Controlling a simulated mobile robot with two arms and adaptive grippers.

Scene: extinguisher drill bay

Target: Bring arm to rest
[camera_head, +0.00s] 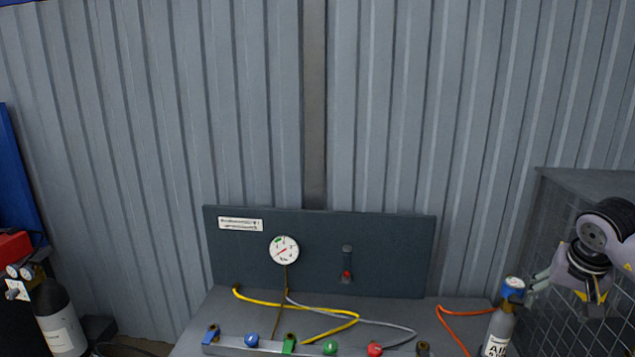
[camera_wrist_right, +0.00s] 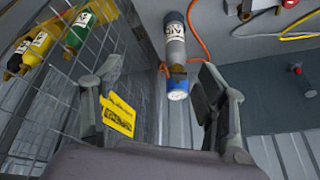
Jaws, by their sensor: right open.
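My right gripper (camera_head: 562,292) is at the right of the head view, in front of the mesh cage. In the right wrist view its two fingers (camera_wrist_right: 155,100) are spread apart with nothing held between them. A grey cylinder marked AIR (camera_head: 498,333) with a blue cap stands just left of the gripper in the head view. In the right wrist view the cylinder (camera_wrist_right: 173,40) appears upside down beyond the fingertips, apart from them. My left gripper is in neither view.
A dark panel with a round gauge (camera_head: 284,250) stands behind a bench with a manifold (camera_head: 262,347), coloured knobs and hoses. The mesh cage (camera_head: 545,330) holds yellow and green cylinders (camera_wrist_right: 82,30). A yellow tag (camera_wrist_right: 118,115) shows beside one finger. A dark cylinder (camera_head: 58,318) stands at far left.

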